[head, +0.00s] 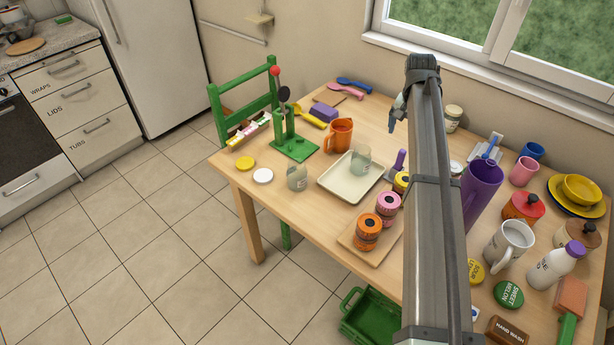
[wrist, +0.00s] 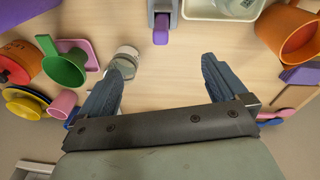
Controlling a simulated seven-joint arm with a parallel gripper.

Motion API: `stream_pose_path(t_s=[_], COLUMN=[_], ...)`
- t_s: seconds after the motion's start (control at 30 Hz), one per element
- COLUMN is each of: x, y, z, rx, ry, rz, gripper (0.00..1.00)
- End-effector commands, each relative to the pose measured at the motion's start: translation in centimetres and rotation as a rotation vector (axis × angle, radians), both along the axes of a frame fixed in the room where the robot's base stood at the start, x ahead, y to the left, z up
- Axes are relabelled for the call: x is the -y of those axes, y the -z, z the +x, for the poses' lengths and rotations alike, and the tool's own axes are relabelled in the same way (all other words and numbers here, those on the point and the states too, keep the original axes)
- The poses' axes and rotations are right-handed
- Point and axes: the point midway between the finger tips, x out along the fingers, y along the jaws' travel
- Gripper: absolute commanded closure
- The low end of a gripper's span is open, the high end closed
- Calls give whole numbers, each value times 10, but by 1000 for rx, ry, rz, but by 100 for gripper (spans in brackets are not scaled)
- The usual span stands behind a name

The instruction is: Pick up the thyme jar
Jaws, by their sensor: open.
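A small glass jar with a pale lid (head: 453,118) stands upright at the window side of the table, just right of my arm in the head view. It may be the thyme jar; I cannot read its label. In the wrist view the jar (wrist: 126,56) is beside the tip of my left-hand finger, which partly covers it; I cannot tell if they touch. My gripper (wrist: 165,72) is open with nothing between its fingers. In the head view my gripper (head: 394,115) is partly hidden behind my arm. Two open glass jars (head: 297,178) (head: 360,158) are farther left.
A cream tray (head: 335,193), an orange mug (head: 340,136) and a grey holder with a purple handle (wrist: 161,25) are nearby. A green scoop-like piece (wrist: 65,68) lies beyond the jar in the wrist view. Cups and pots crowd the right side. Bare wood lies between my fingers.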

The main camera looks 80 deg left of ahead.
Motion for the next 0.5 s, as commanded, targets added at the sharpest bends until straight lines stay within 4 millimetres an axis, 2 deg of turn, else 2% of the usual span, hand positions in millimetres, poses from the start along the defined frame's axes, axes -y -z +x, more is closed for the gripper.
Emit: stream_pose_path(t_s=[0.03, 0.3, 0.4, 0.5], x=[-3, -4, 1, 7], y=[-2, -13, -17, -20], z=[-36, -199, -250, -288], rx=[-10, -63, -78, -91], ry=[-36, -205, -259, -300], rz=[-4, -35, -46, -56], gripper=[1, 1, 1, 1])
